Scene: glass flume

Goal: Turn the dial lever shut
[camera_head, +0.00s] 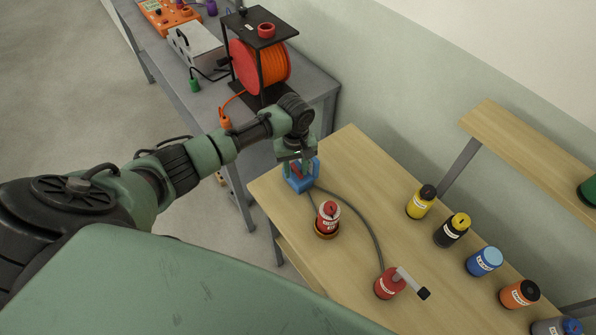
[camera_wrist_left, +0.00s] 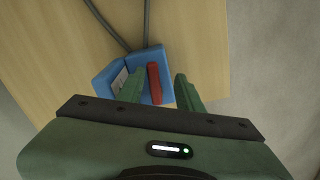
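A blue box (camera_head: 300,178) stands at the left corner of the wooden table, under my left gripper (camera_head: 297,155). In the left wrist view the blue box (camera_wrist_left: 110,80) carries a pale label and a narrow upright red lever (camera_wrist_left: 154,83). My left gripper (camera_wrist_left: 160,90) is open, with one green finger on each side of the red lever. A gap shows between the lever and the right finger; the left finger is closer, and contact cannot be told. A red device (camera_head: 387,285) with a light grey, black-tipped handle (camera_head: 411,283) stands farther right. My right gripper is not in view.
A red canister (camera_head: 327,215) stands close beside the box. A grey cable (camera_head: 365,222) runs across the wooden table (camera_head: 350,160). Several coloured canisters line the right side, including a yellow one (camera_head: 420,203). An orange reel (camera_head: 262,62) stands on the grey table behind.

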